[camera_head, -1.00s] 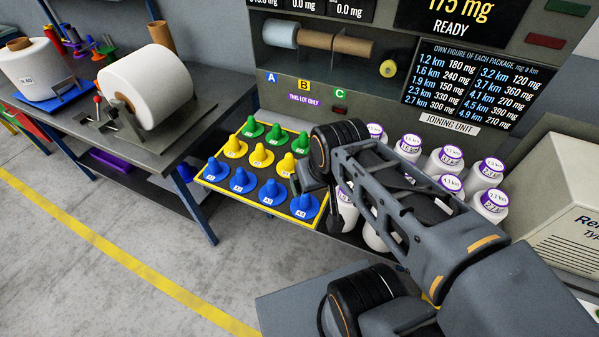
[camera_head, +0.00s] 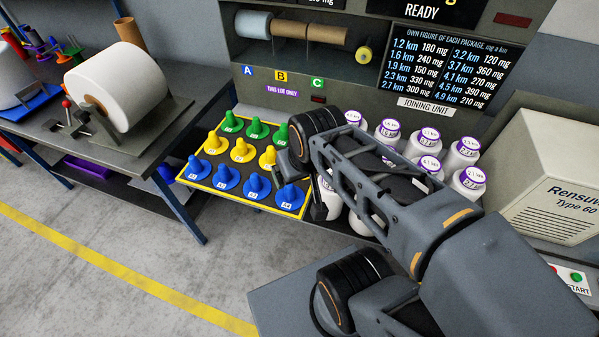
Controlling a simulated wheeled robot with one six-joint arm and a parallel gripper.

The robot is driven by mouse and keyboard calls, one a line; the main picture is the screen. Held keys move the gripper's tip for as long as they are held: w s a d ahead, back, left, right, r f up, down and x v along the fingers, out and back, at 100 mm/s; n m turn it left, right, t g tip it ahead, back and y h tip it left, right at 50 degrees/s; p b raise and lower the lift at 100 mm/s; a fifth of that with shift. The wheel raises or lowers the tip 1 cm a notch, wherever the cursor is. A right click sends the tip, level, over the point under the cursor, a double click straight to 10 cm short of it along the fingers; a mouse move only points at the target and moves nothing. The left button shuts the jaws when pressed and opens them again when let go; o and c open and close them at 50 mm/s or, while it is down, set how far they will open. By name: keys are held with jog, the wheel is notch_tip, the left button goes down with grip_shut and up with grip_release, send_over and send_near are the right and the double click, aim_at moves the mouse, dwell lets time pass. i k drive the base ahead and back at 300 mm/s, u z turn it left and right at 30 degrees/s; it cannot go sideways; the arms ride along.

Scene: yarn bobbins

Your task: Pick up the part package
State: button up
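Several white yarn packages with purple-rimmed labels (camera_head: 467,187) stand in a cluster on the bench, right of centre. Some are partly hidden behind my arm, and their small labels are hard to read. I cannot tell which of them is the part package. My arm reaches across the cluster from the lower right.
A yellow-edged tray (camera_head: 206,183) with green, yellow and blue cones lies left of my wrist. A large white roll (camera_head: 118,87) sits on the left bench. A beige machine (camera_head: 552,180) stands at the right. A figures board (camera_head: 448,65) hangs behind. Floor at lower left is clear.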

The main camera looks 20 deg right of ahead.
aim_at(334, 203)
jog(key=k, duration=0.5)
jog(key=u, duration=1.9)
jog(key=i, duration=1.4)
jog(key=z, duration=3.6)
